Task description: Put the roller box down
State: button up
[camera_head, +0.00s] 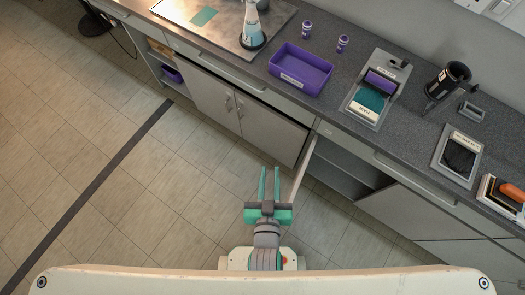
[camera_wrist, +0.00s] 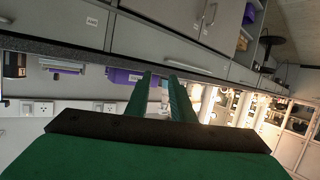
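A purple open box (camera_head: 300,70) with a pale label stands on the dark counter in the head view; I cannot read whether it is the roller box. To its right, a grey tray holds a purple roller-like piece (camera_head: 381,80) and a teal pad (camera_head: 369,98). My gripper (camera_head: 269,170) is over the floor in front of the counter, apart from all these things. Its two green fingers stand apart with nothing between them. In the wrist view, a purple box (camera_wrist: 121,77) shows past the fingers (camera_wrist: 161,76), which cover part of it.
A cabinet door (camera_head: 303,168) stands open beside my gripper, by a shelf recess. The counter (camera_head: 225,62) also bears two small purple-and-white bottles (camera_head: 306,29), a black cup-like holder (camera_head: 448,80) and a dark-topped tray (camera_head: 459,156). The floor at left is clear.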

jog(key=s+a+r+t, duration=0.1)
jog(key=s+r, duration=0.3)
jog(key=s, duration=0.7)
jog(key=shift+a+r+y, duration=0.3)
jog(key=shift+a+y, duration=0.1)
jog(key=shift+a, duration=0.2)
